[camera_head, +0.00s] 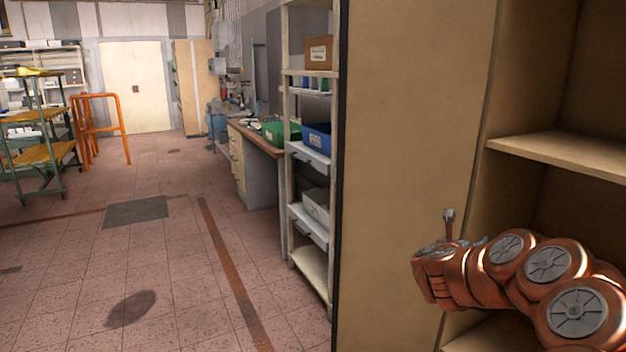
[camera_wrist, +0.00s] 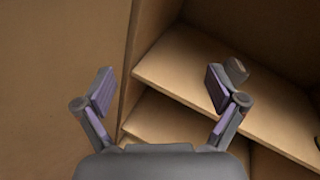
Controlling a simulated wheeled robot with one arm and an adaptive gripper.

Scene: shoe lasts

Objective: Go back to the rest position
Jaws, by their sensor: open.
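My gripper shows in the wrist view (camera_wrist: 158,92) with its two fingers spread wide apart and nothing between them. It faces the inside of a wooden cabinet, and a shelf (camera_wrist: 185,75) lies beyond the fingers. In the head view my orange arm reaches in from the lower right, in front of the cabinet's side panel (camera_head: 415,130). One gripper finger (camera_head: 449,222) sticks up at the arm's end; the rest of the gripper is mostly hidden there.
The cabinet's shelf (camera_head: 570,152) is bare and close to my arm. A narrow rack (camera_head: 311,160) with bins stands left of the cabinet, beside a workbench (camera_head: 255,138). The tiled floor (camera_head: 165,250) is open at left. An orange frame (camera_head: 102,125) and a green cart (camera_head: 35,140) stand farther back.

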